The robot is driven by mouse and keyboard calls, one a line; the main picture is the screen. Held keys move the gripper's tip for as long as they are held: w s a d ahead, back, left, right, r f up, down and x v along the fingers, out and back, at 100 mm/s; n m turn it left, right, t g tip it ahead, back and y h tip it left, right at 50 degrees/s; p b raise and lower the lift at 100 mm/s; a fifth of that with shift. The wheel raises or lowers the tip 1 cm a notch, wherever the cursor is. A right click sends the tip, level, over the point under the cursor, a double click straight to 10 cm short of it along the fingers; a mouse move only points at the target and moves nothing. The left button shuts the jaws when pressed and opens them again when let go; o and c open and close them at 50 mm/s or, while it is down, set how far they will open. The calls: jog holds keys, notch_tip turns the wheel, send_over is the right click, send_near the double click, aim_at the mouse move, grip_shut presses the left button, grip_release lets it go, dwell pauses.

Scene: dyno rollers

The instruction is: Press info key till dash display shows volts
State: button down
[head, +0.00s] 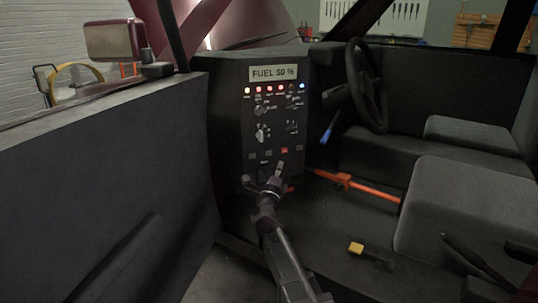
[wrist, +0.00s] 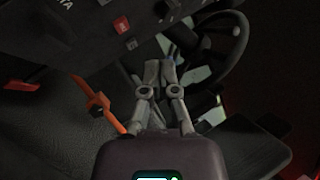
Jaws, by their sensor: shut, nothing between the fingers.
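The dash display (head: 273,73) at the top of the dark dash panel (head: 228,115) reads "FUEL 50 %". A row of small keys, one of them red (head: 284,150), sits low on the panel. Their labels are too small to read, so I cannot tell which is the info key. My gripper (head: 279,166) is shut and empty, just below this key row in the head view; I cannot tell whether it touches the panel.
Lit indicator lamps (head: 269,90) and knobs fill the panel above the keys. A steering wheel (head: 367,87) and a blue lever (head: 328,134) are to the right. An orange bar (head: 362,187) crosses right of my arm. The open door (head: 105,185) borders the left.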

aim_at(272, 150)
jog(key=shift+w+a, duration=0.5)
jog(key=shift+w, duration=0.6)
jog(key=shift+w+a, duration=0.55)
jog(key=shift+w, duration=0.6)
jog(key=shift+w+a, duration=0.5)
jog(key=shift+w, duration=0.6)
jog(key=shift+w, duration=0.1)
jog(key=shift+w+a, duration=0.15)
jog(key=shift+w, duration=0.1)
jog(key=shift+w+a, duration=0.15)
jog(key=shift+w, duration=0.25)
jog(key=shift+s, duration=0.15)
jog(key=shift+s+d, duration=0.3)
jog(key=shift+s, duration=0.3)
jog(key=shift+s, duration=0.1)
dwell(0.4)
jog(key=shift+s+d, duration=0.35)
jog(key=shift+s, duration=0.4)
jog(key=shift+s+d, duration=0.4)
jog(key=shift+s, duration=0.3)
jog(key=shift+s+d, duration=0.35)
jog(key=shift+s, duration=0.4)
